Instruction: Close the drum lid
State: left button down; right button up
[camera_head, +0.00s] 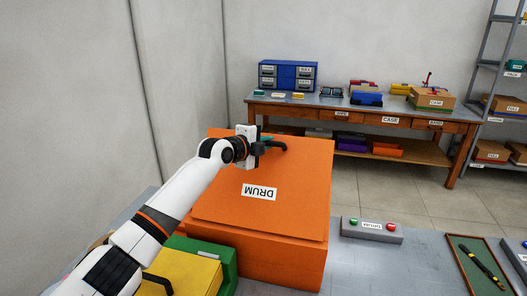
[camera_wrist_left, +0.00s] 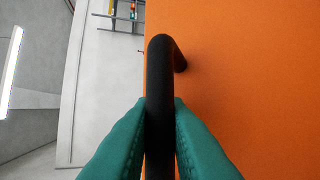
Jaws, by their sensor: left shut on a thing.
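The orange drum (camera_head: 285,268) is a box on the grey table. Its orange lid (camera_head: 290,215) carries an upside-down DRUM label and appears tilted up at its far side; the exact angle is hard to tell. A black bar handle (camera_head: 281,146) is on the lid near its far edge. My left gripper (camera_head: 266,144) is at this handle. In the left wrist view, its green fingers (camera_wrist_left: 160,135) are shut on the black handle (camera_wrist_left: 160,80) from both sides, with the orange lid (camera_wrist_left: 250,80) filling the right. My right gripper is not in view.
A grey button box (camera_head: 371,230) with green and red buttons lies right of the drum. A green tray (camera_head: 478,263) with a black tool is farther right. A wooden workbench (camera_head: 390,118) stands behind.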

pick_arm(q)
jog(key=shift+w+f, duration=0.1)
dwell(0.3)
jog(key=c, duration=1.4)
grip_release()
jog(key=b+v, duration=0.2)
jog(key=v, duration=1)
jog(key=shift+b, duration=0.3)
jog(key=shift+c, duration=0.6)
